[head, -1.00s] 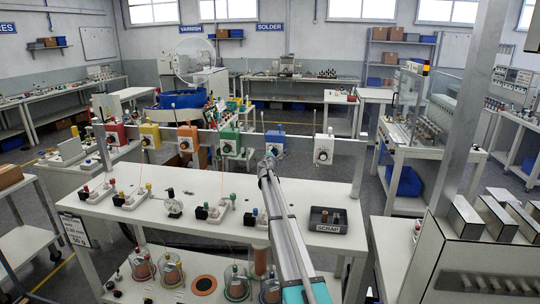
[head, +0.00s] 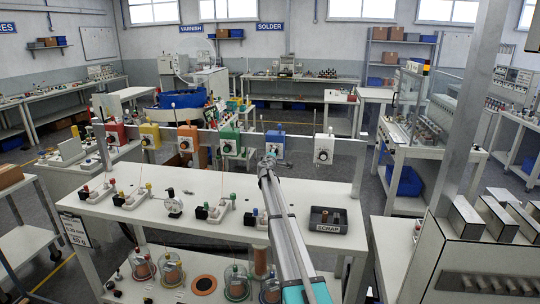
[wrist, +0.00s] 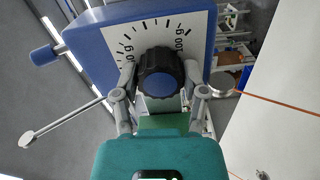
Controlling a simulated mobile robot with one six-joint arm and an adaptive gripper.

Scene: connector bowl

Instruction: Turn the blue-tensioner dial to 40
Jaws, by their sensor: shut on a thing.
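The blue tensioner (head: 275,136) is a blue box on the rail above the white bench, and it also fills the upper part of the wrist view (wrist: 95,50). Its white face carries a printed scale with tick marks; part of the numbers is hidden. The dial (wrist: 160,73) is a dark knob with a blue cap in the middle of that face. My gripper (wrist: 159,85) is shut on the dial, with one finger on each side of it. In the head view my gripper (head: 269,160) reaches up to the tensioner, hiding its dial.
Green (head: 229,140), orange, yellow and red tensioners stand left along the rail, and a white one (head: 323,149) to the right. A scrap tray (head: 327,228) is on the bench. An orange thread (wrist: 262,105) runs right of my gripper.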

